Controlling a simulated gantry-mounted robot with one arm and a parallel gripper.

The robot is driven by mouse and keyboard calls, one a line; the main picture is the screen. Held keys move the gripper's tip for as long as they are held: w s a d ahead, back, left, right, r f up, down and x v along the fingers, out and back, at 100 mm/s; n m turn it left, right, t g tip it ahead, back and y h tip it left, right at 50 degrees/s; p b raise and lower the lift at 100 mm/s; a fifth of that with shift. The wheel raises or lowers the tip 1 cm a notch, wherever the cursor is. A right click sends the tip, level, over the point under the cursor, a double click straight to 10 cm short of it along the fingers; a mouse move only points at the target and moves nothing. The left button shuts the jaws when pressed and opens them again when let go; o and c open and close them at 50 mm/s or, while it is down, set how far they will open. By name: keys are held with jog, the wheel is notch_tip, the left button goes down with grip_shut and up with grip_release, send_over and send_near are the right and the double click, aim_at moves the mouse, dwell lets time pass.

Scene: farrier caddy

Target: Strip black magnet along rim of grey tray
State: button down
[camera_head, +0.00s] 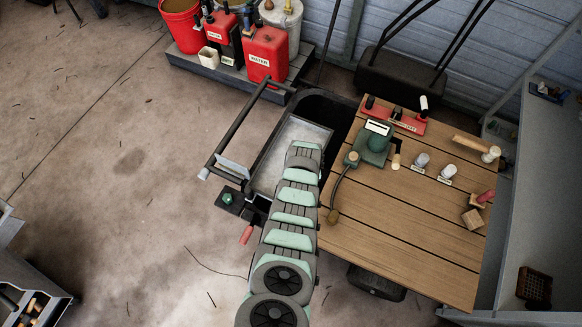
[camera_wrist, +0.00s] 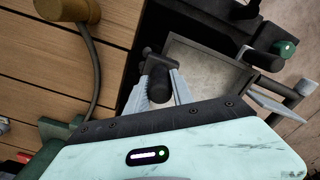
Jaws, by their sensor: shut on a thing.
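The grey tray (camera_head: 302,132) lies in the dark caddy left of the wooden table top, partly covered by my arm in the head view. In the wrist view the tray (camera_wrist: 208,68) shows a dark rim around a pale, speckled floor. My gripper (camera_wrist: 160,82) has pale ribbed fingers and is shut on the black magnet (camera_wrist: 158,85), a dark piece with a rounded end. The magnet overlaps the tray's near-left corner in the wrist view. I cannot tell whether it touches the rim. In the head view my arm hides the gripper and magnet.
The wooden top (camera_head: 400,220) right of the tray holds a green device (camera_head: 375,143) with a cord, a red rack (camera_head: 395,117) and small tools. A metal handle rail (camera_head: 232,130) borders the caddy on the left. Red water containers (camera_head: 266,52) stand behind.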

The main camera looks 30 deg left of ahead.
jog(key=shift+f+b, duration=0.35)
jog(key=shift+f, duration=0.05)
jog(key=shift+w, duration=0.1)
jog(key=shift+w+a+f+b, duration=0.15)
jog(key=shift+w+b, duration=0.3)
jog(key=shift+b, duration=0.3)
jog(key=shift+w+b, duration=0.55)
jog(key=shift+b, duration=0.15)
jog(key=shift+w+r, duration=0.3)
jog(key=shift+w, duration=0.05)
jog(key=shift+w+f+b, duration=0.1)
jog(key=shift+w+b, duration=0.05)
jog(key=shift+b, duration=0.35)
